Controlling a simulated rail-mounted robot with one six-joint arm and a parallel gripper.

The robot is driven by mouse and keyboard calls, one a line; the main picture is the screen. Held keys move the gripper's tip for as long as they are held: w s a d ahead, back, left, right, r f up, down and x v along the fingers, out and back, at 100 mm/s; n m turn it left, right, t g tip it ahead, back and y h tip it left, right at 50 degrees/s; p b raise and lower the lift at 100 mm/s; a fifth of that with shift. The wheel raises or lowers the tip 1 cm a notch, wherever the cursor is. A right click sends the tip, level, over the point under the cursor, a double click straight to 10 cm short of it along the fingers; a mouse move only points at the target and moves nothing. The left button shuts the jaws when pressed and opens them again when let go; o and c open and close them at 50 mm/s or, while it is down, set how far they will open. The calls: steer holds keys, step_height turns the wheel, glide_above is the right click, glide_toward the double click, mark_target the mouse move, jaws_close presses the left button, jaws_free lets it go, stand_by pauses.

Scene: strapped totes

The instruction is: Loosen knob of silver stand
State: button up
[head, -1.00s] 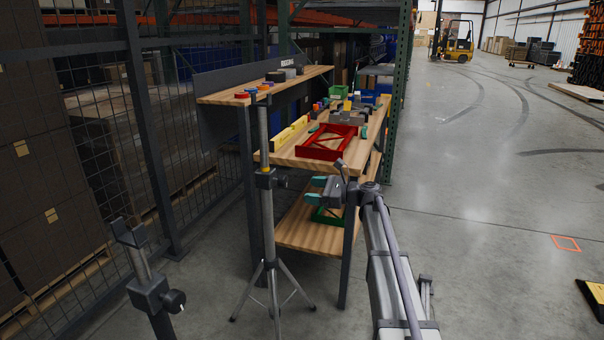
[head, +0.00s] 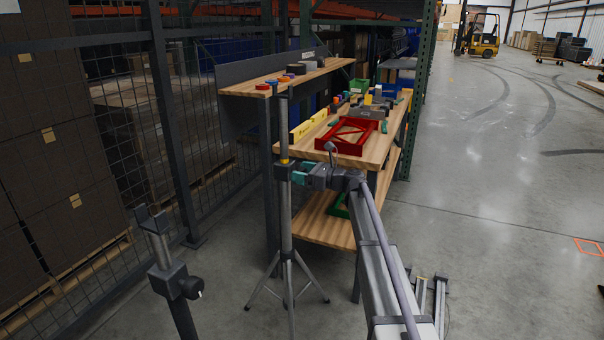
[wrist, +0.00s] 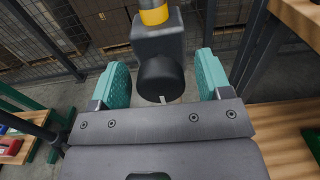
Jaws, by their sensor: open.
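The silver stand (head: 285,218) stands upright on tripod legs at centre left in the head view. Its dark clamp block (head: 283,173) sits at mid pole, below a yellow band. The block also shows in the wrist view (wrist: 157,40), with its round black knob (wrist: 160,77) facing my camera. My gripper (head: 302,172) is beside the block at its height. In the wrist view, my gripper's teal pads (wrist: 162,78) are apart, one on each side of the knob, with gaps visible on both sides. In the head view the knob is hard to make out by the fingers.
A darker stand (head: 172,280) with a fork top and a black knob (head: 191,288) is at lower left. A wooden workbench (head: 375,150) with a red frame (head: 345,137) is behind my gripper. A mesh fence (head: 205,110) runs along the left.

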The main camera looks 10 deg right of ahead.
steer(key=shift+c, duration=0.3)
steer(key=c, duration=0.9)
steer(key=shift+o, duration=0.2)
